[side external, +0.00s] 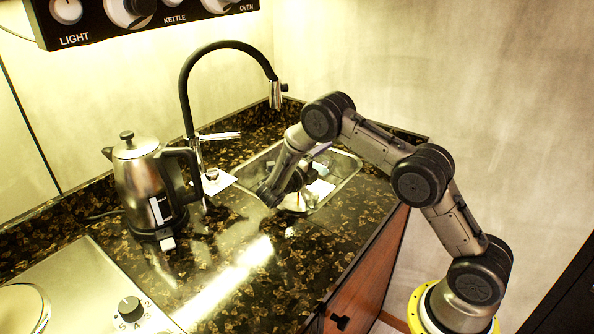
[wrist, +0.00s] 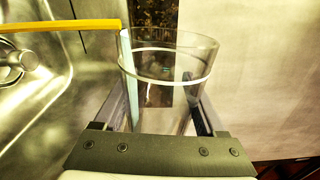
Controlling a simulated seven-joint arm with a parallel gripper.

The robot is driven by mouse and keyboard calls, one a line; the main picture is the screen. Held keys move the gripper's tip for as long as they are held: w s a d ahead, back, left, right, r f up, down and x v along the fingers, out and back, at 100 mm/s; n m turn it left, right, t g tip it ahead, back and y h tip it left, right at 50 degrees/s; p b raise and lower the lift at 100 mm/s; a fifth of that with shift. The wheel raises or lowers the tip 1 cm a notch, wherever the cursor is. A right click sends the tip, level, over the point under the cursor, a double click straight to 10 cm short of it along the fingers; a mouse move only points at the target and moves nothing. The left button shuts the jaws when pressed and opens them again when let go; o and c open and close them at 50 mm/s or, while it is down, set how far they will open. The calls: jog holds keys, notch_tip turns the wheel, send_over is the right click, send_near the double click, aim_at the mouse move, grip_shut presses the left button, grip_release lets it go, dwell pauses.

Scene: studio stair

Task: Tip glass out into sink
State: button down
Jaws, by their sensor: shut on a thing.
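A clear glass (wrist: 167,62) stands between the two fingers of my gripper (wrist: 165,95) in the wrist view. The fingers are shut on its sides, and its wide rim points away from the wrist. I cannot tell from this view how far the glass is tilted or whether anything is inside. In the side external view my gripper (side external: 285,188) is low over the steel sink (side external: 347,180), and the glass is not clearly visible there. The sink's metal surface (wrist: 45,110) fills the left of the wrist view.
A black faucet (side external: 184,95) arches behind the sink. A steel kettle (side external: 137,185) stands on the dark counter (side external: 300,250) to the left. A yellow bar (wrist: 60,25) crosses the upper left of the wrist view. A round metal fitting (wrist: 14,62) shows in the sink.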

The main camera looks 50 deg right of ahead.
jog(key=shift+w+r+n, duration=0.1)
jog(key=shift+r+n, duration=0.15)
jog(key=shift+n, duration=0.05)
dwell(0.4)
jog(key=s+m, duration=0.1)
jog(key=m, duration=0.1)
jog(key=s+m, duration=0.1)
jog(key=shift+f+m, duration=0.3)
jog(key=shift+m, duration=0.1)
jog(key=shift+f+m, duration=0.35)
jog(key=shift+m, duration=0.15)
jog(key=m, duration=0.1)
jog(key=r+m, duration=0.1)
jog(key=m, duration=0.1)
jog(key=shift+w+m, duration=0.15)
jog(key=shift+m, duration=0.15)
jog(key=shift+f+m, duration=0.45)
jog(key=shift+m, duration=0.25)
jog(key=shift+s+a+r+m, duration=0.1)
jog(key=shift+s+r+m, duration=0.1)
jog(key=shift+s+m, duration=0.75)
jog(key=shift+s+d+r+m, duration=0.1)
jog(key=shift+s+r+m, duration=0.2)
jog(key=shift+m, duration=1.3)
jog(key=shift+s+a+r+m, duration=0.15)
jog(key=shift+s+m, duration=0.5)
jog(key=shift+m, duration=0.6)
